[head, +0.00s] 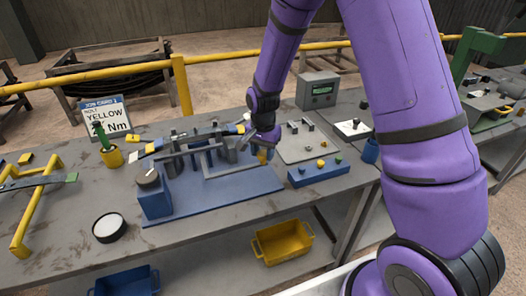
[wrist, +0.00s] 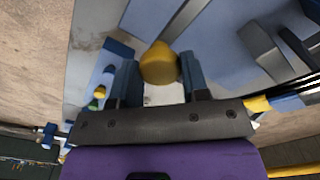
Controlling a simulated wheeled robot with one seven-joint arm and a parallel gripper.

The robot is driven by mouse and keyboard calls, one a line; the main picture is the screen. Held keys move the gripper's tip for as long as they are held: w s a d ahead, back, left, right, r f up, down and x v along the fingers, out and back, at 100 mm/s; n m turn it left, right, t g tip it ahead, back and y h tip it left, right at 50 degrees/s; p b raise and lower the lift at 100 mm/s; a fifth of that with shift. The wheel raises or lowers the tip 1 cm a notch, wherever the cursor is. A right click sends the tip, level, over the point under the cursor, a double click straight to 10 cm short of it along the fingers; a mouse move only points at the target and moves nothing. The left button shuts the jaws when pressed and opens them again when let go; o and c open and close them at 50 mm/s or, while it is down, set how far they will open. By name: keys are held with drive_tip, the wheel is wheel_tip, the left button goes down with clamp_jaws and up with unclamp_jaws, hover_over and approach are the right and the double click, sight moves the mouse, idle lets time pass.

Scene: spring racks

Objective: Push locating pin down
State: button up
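A yellow rounded knob (wrist: 159,65) sits between the fingertips of my gripper (wrist: 161,72) in the wrist view. Both fingers appear to touch its sides, so my gripper looks shut on it. In the head view my gripper (head: 262,146) points down at the right end of the blue fixture plate (head: 222,208), and a bit of yellow shows under it. Whether this knob tops the locating pin is not clear. The shaft below the knob and any hole under it are hidden.
A clamp fixture (head: 205,143) stands on the blue plate, left of my gripper. A blue block with coloured knobs (head: 318,173) lies to the right. A grey box with a green display (head: 318,90) stands behind. A yellow bin (head: 283,243) is below the bench.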

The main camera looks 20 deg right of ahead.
sight(263, 165)
clamp_jaws()
wheel_tip(263, 165, down, 8)
drive_tip(key=shift+s+f, duration=0.1)
drive_tip(key=shift+f, duration=0.1)
drive_tip(key=o, duration=0.9)
unclamp_jaws()
drive_tip(key=shift+c, duration=0.2)
wheel_tip(263, 165, up, 11)
drive_tip(key=shift+f, duration=0.1)
